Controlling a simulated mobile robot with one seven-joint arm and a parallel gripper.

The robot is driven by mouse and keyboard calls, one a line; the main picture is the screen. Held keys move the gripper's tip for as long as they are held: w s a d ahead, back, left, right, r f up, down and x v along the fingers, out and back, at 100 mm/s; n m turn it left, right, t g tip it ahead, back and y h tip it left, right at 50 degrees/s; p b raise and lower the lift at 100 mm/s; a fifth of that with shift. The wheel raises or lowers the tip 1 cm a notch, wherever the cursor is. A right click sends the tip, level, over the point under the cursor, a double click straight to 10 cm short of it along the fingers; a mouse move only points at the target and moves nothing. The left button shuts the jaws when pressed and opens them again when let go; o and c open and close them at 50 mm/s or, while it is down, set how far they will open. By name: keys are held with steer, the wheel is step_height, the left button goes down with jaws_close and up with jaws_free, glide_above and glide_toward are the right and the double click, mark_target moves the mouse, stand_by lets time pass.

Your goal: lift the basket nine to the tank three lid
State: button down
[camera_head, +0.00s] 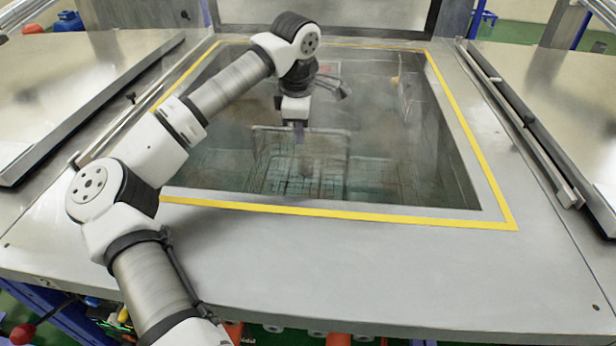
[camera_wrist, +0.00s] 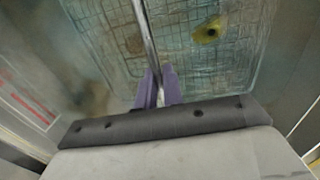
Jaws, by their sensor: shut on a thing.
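A wire-mesh basket (camera_head: 300,180) is in the tank opening, under my gripper. Its thin metal handle (camera_head: 335,132) arches up above the mesh. In the wrist view the handle is a bright rod (camera_wrist: 146,35) running between my purple fingers, with the basket mesh (camera_wrist: 110,30) below. My gripper (camera_head: 299,132) is shut on this handle; its fingers also show in the wrist view (camera_wrist: 159,88). The tank (camera_head: 345,210) has a yellow border around its opening and looks murky inside. I cannot read any number on the basket or tank.
A long metal rail (camera_head: 525,120) runs along the right of the opening, and a dark-edged panel (camera_head: 90,110) lies to the left. The steel deck (camera_head: 370,260) in front is clear. A yellowish round thing (camera_wrist: 208,32) shows by the mesh.

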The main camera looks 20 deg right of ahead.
steer(key=shift+r+p, duration=1.05)
steer(key=shift+r, duration=0.55)
step_height(320, 180, up, 22)
steer(key=p, duration=1.6)
steer(key=shift+f, duration=0.15)
stand_by(3.7)
